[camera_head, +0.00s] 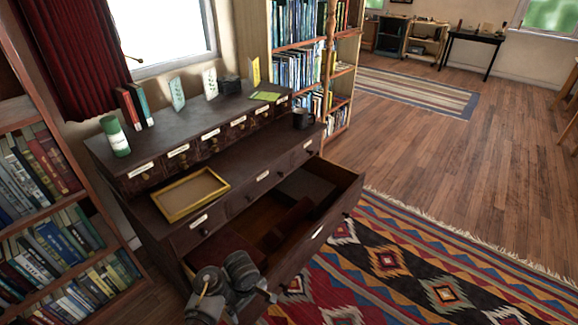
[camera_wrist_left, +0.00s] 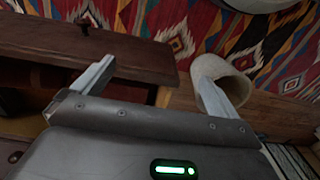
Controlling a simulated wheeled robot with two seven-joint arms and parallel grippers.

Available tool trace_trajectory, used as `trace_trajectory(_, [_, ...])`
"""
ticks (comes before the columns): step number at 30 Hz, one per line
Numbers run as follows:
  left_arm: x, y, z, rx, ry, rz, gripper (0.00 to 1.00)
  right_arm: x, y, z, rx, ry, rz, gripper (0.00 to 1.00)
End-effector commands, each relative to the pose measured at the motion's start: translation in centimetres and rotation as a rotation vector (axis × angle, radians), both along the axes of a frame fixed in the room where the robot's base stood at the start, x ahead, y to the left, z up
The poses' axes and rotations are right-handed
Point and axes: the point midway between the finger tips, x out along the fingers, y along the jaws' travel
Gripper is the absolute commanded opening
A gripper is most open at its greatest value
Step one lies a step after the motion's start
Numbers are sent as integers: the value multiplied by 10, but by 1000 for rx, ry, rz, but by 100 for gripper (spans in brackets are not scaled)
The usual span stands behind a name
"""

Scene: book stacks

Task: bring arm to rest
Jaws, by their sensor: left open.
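My left arm comes in at the bottom of the head view, and my left gripper (camera_head: 262,294) is low beside the near front corner of the open drawer (camera_head: 327,226). In the left wrist view, the two fingers of this gripper (camera_wrist_left: 157,75) stand wide apart with nothing between them. The drawer's dark wooden front (camera_wrist_left: 90,45) shows just beyond the left finger; I cannot tell whether they touch. My right gripper is not in view.
The dark cabinet (camera_head: 240,202) bears a yellow-rimmed tray (camera_head: 163,214), a green bottle (camera_head: 115,137), books and a dark mug (camera_head: 301,119). A bookcase (camera_head: 95,254) stands at left. A patterned rug (camera_head: 425,262) covers open floor at right.

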Motion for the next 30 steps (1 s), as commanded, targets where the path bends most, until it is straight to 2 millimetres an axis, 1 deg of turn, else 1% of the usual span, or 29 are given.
trace_trajectory(8, [-24, -10, -41, -73, 37, -100, 98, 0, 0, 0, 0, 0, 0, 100])
trace_trajectory(11, [-38, -11, -62, -107, 49, -143, 98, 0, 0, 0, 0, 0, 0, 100])
trace_trajectory(14, [-56, -10, -86, -145, 56, -192, 98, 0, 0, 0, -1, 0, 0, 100])
trace_trajectory(17, [-79, -7, -116, -184, 57, -250, 98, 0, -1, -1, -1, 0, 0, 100])
trace_trajectory(20, [-109, 0, -149, -217, 47, -317, 98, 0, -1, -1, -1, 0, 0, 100])
trace_trajectory(23, [-149, 13, -189, -235, 24, -404, 98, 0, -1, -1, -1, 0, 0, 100])
trace_trajectory(24, [-170, 23, -207, -234, 11, -447, 98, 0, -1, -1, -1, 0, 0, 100])
trace_trajectory(26, [-206, 40, -235, -219, -13, -525, 98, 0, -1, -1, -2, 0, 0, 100])
trace_trajectory(27, [-231, 53, -251, -199, -29, -583, 98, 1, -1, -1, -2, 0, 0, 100])
trace_trajectory(29, [-266, 74, -271, -160, -51, -672, 98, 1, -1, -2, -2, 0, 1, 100])
trace_trajectory(30, [-288, 88, -281, -131, -61, -731, 98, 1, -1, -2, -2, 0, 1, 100])
